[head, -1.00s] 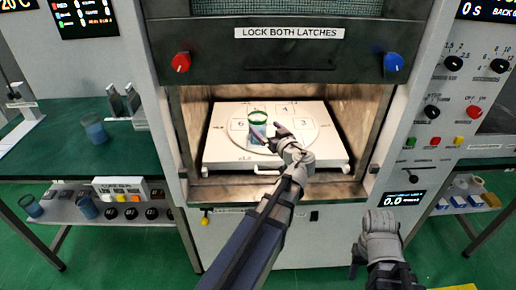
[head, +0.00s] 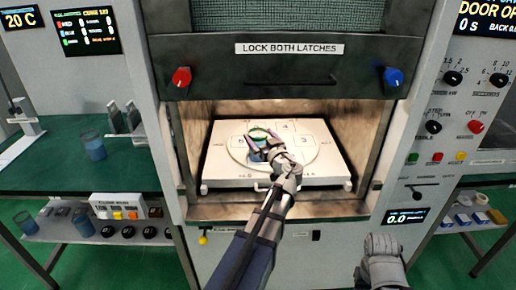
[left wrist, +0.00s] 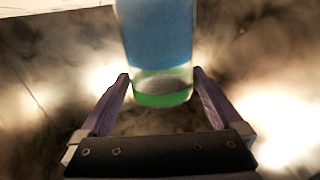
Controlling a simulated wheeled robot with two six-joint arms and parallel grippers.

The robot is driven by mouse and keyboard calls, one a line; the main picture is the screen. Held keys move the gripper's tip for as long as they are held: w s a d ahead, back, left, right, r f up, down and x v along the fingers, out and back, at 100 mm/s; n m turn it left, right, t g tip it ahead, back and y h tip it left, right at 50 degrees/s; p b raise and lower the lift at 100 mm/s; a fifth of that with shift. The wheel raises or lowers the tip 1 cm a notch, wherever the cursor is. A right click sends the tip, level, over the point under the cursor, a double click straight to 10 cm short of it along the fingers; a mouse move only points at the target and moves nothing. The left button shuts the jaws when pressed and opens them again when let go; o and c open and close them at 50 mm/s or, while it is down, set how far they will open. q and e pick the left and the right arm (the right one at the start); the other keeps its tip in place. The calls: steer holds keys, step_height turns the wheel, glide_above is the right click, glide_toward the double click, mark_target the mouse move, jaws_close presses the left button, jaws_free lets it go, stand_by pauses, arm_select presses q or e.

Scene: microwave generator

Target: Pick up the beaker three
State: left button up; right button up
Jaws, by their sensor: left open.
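A beaker with blue contents and a green rim (head: 259,134) stands on the white turntable tray (head: 215,170) inside the open chamber. My left gripper (head: 264,149) reaches in and is open, its fingers on either side of the beaker. In the left wrist view the beaker (left wrist: 158,45) rises between the two finger tips, with its green band nearest the palm. I cannot tell whether the fingers touch it. No number on the beaker can be read. My right gripper (head: 383,262) is low at the right, outside the chamber; its jaws cannot be made out.
The chamber walls and front sill (head: 290,207) surround my left arm, and the raised door (head: 285,65) is above. Another blue beaker (head: 93,146) stands on the left green bench. More blue beakers (head: 82,222) are on the shelf below.

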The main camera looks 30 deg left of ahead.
mark_target(255, 131)
arm_select(q)
steer(key=x, duration=0.4)
steer(key=shift+a, duration=0.15)
jaws_close()
stand_by(0.6)
